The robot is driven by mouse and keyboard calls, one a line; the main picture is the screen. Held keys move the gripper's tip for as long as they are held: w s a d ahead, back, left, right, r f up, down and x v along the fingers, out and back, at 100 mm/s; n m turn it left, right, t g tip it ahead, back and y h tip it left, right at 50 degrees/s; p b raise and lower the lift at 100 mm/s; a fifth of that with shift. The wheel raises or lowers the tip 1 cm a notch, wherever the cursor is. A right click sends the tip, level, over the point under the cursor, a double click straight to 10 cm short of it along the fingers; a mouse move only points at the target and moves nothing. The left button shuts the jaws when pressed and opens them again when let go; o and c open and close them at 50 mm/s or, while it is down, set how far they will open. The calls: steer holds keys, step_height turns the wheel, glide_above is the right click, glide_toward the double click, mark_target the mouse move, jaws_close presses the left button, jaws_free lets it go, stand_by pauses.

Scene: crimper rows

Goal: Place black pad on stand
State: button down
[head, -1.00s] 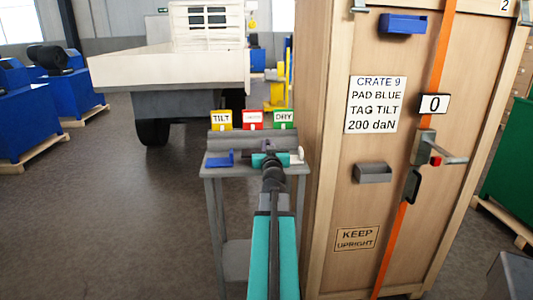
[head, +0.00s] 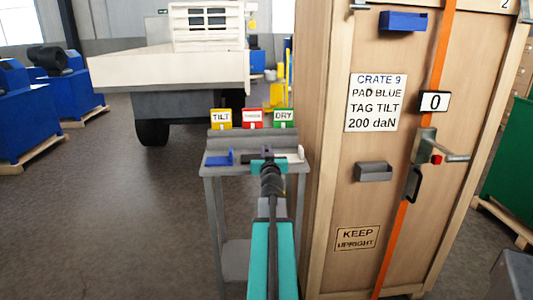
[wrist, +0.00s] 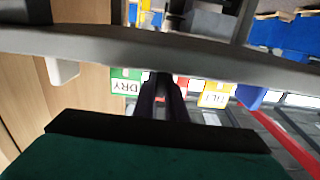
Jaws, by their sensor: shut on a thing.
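The stand (head: 228,170) is a grey table with a raised back ledge. My gripper (head: 268,154) is over the right half of its top. In the wrist view its dark fingers (wrist: 163,95) are close together, pointing at the stand top, whose edge is a grey band (wrist: 200,62). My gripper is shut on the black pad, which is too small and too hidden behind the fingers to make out. A blue pad (head: 218,160) lies on the stand's left side. A small white piece (head: 298,155) sits at its right end. I cannot tell whether the held pad touches the stand.
Yellow TILT (head: 221,118), red (head: 252,118) and green DRY (head: 283,117) tags stand along the back ledge. A tall wooden crate (head: 330,200) stands close on the right, with a blue holder (head: 403,22) and a grey holder (head: 373,171). Floor at left is clear.

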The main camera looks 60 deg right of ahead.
steer(key=shift+f, duration=0.15)
steer(key=c, duration=1.8)
jaws_free()
steer(key=shift+b+v, duration=0.35)
steer(key=shift+v, duration=2.25)
steer(key=shift+b, duration=0.45)
steer(key=shift+a+b, duration=0.2)
steer(key=shift+b, duration=0.4)
steer(key=shift+s+a+b, duration=0.1)
steer(key=shift+a+b, duration=0.15)
steer(key=shift+b, duration=0.65)
steer(key=b, duration=0.3)
steer(key=shift+s+a, duration=0.35)
steer(key=shift+s+a+b, duration=0.15)
steer(key=shift+b, duration=0.25)
